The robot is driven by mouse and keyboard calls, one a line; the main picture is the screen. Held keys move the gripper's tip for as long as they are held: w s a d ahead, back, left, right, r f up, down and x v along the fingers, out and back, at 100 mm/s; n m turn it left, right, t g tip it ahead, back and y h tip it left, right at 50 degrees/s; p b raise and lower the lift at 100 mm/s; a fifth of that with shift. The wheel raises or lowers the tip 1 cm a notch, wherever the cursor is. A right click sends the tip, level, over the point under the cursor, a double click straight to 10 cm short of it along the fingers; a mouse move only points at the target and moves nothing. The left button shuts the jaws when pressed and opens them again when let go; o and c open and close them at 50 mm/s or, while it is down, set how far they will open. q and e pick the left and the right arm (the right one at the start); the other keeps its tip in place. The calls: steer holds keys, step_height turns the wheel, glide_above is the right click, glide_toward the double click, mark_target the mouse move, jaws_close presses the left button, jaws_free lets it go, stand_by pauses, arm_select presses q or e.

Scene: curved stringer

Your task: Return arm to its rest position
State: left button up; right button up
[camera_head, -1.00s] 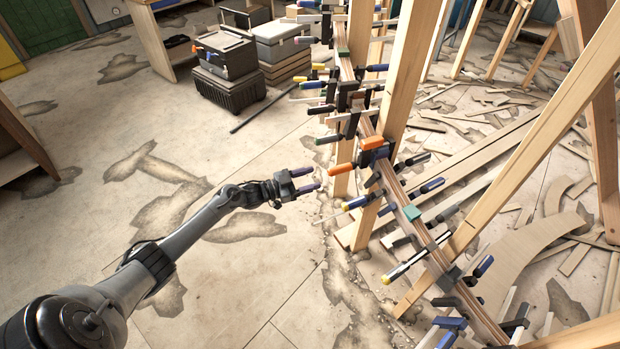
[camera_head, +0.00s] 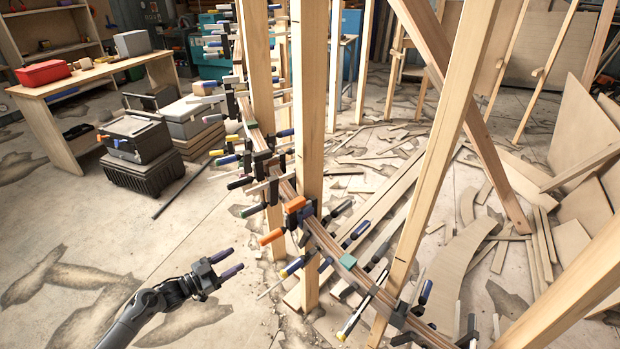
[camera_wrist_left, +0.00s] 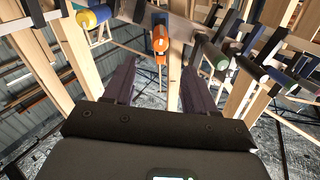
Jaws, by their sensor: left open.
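My left gripper (camera_head: 231,262) is in the lower left of the head view, with its arm coming in from the bottom left. Its two dark purple fingers are apart with nothing between them. It is held over the bare floor, left of the curved stringer (camera_head: 318,232) and apart from it. In the left wrist view the open fingers (camera_wrist_left: 155,85) point toward clamps, and an orange-handled clamp (camera_wrist_left: 160,42) shows beyond the gap between them. My right gripper is in neither view.
Many clamps line the stringer, including an orange-handled one (camera_head: 272,237). Wooden posts (camera_head: 309,140) stand along it. A black case (camera_head: 145,172), a workbench (camera_head: 100,78) and a red box (camera_head: 43,73) are at the left. Wood offcuts litter the right floor. The left floor is mostly clear.

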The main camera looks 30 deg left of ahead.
arm_select(q)
steer(key=s+d+f+n+g+h, duration=0.1)
steer(key=s+d+f, duration=0.8)
steer(key=d+f, duration=0.15)
steer(key=s+d+r+n+g+y, duration=0.15)
steer(key=s+d, duration=0.25)
steer(key=d, duration=0.6)
steer(key=s+d+r+g+y, duration=0.15)
steer(key=s+d, duration=0.25)
steer(key=d, duration=0.6)
steer(key=s+a+r+n+g+y+p, duration=0.1)
steer(key=s+a+r+g+y, duration=0.1)
steer(key=s+r+g, duration=0.35)
steer(key=s+a+r+n+g+y, duration=0.1)
steer(key=s+r+g+y, duration=0.25)
steer(key=s, duration=0.35)
step_height(320, 180, up, 37)
steer(key=p, duration=3.7)
steer(key=shift+w+f+h, duration=0.15)
steer(key=shift+w+h, duration=0.15)
steer(key=shift+h, duration=0.05)
